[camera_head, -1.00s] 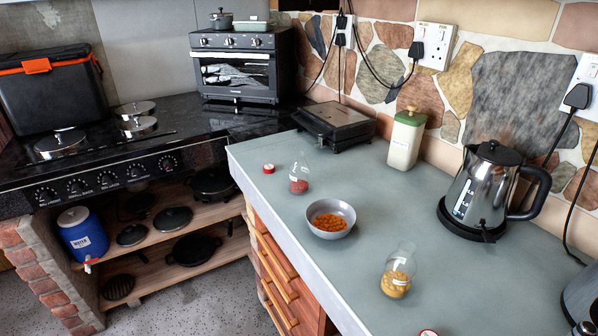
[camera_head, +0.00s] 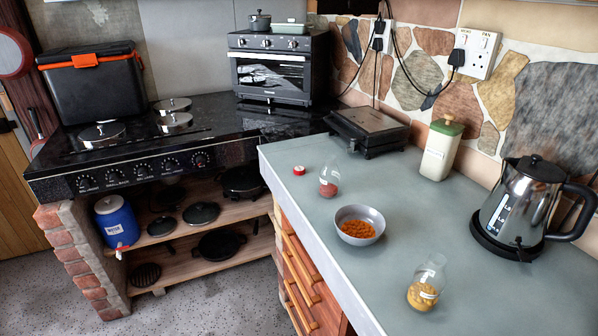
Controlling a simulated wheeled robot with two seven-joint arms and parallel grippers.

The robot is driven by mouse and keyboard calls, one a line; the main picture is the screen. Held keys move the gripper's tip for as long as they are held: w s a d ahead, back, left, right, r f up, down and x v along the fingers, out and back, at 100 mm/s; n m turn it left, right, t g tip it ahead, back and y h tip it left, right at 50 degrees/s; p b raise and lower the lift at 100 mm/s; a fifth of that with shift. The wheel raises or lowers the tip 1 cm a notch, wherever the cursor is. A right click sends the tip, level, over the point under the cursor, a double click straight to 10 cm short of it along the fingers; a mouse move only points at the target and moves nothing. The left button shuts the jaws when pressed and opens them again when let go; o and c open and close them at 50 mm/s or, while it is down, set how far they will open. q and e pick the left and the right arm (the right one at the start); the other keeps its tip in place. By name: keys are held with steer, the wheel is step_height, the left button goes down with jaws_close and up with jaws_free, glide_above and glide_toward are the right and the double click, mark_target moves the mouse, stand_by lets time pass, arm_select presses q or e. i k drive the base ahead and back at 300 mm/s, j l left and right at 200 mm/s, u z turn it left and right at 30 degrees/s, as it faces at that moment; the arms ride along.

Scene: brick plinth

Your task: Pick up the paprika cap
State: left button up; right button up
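A small red cap (camera_head: 299,170) with a pale top lies on the grey counter near its far left corner. Just right of it stands a clear jar (camera_head: 329,178) with red powder in it, which looks like the paprika jar; it has no cap on. The cap is apart from the jar. Neither of my grippers shows in the head view.
A grey bowl of orange food (camera_head: 360,224) and an open jar of yellow spice (camera_head: 424,283) stand nearer on the counter (camera_head: 300,205). A black press (camera_head: 368,130), a green-lidded canister (camera_head: 441,150) and a kettle (camera_head: 518,210) stand behind and right. The stove (camera_head: 150,165) adjoins at left.

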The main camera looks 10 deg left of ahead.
mark_target(299, 171)
steer(key=i+j+z, duration=0.45)
steer(key=j, duration=0.2)
steer(key=i+j+z, duration=0.2)
steer(key=j, duration=0.2)
steer(key=i+j+z, duration=0.1)
steer(key=j+z, duration=0.15)
steer(key=j, duration=0.15)
steer(key=i+j+z, duration=0.2)
steer(key=j, duration=0.25)
steer(key=j+z, duration=0.25)
steer(key=j, duration=0.2)
